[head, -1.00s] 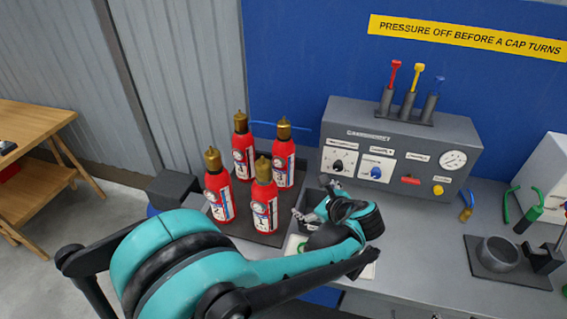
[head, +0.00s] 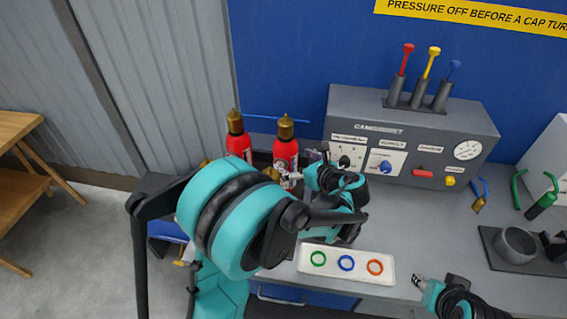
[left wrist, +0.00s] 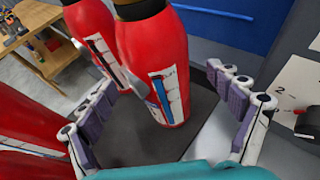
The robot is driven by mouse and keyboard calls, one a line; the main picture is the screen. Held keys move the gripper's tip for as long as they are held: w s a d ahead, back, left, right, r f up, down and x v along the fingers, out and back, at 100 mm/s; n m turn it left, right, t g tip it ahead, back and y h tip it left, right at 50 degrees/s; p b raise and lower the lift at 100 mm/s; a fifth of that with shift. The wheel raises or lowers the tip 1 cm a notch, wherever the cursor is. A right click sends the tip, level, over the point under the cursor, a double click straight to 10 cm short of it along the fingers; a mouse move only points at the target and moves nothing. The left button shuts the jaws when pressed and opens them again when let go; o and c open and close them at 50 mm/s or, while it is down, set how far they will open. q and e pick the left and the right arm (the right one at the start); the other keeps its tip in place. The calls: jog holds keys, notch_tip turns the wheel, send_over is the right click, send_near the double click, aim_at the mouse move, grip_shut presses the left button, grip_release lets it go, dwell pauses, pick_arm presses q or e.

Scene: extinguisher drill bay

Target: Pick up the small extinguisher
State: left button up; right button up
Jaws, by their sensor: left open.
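Red extinguishers with brass caps stand upright on a dark tray. In the head view the back right one (head: 286,158) and the back left one (head: 238,138) show; my left arm hides most of the front ones. My left gripper (head: 302,165) is open beside the back right extinguisher. In the left wrist view its spread fingers (left wrist: 160,85) flank a red extinguisher (left wrist: 155,60) standing on the dark tray (left wrist: 195,110), with no clear contact. I cannot tell which one is the small extinguisher. My right gripper (head: 420,283) is at the lower right; its opening is unclear.
A grey control box (head: 410,135) with levers stands behind the gripper. A white strip (head: 347,263) with green, blue and orange rings lies at the bench front. A grey cup (head: 515,243) is at right. The bench middle is clear.

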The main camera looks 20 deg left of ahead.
pick_arm(q)
jog(key=b+x, duration=0.1)
jog(key=x, duration=0.3)
jog(key=shift+a+f, duration=0.1)
jog(key=shift+f, duration=0.1)
jog(key=shift+w+a+b, duration=0.2)
jog(key=shift+a+b, duration=0.05)
jog(key=shift+b, duration=0.05)
jog(key=c, duration=2)
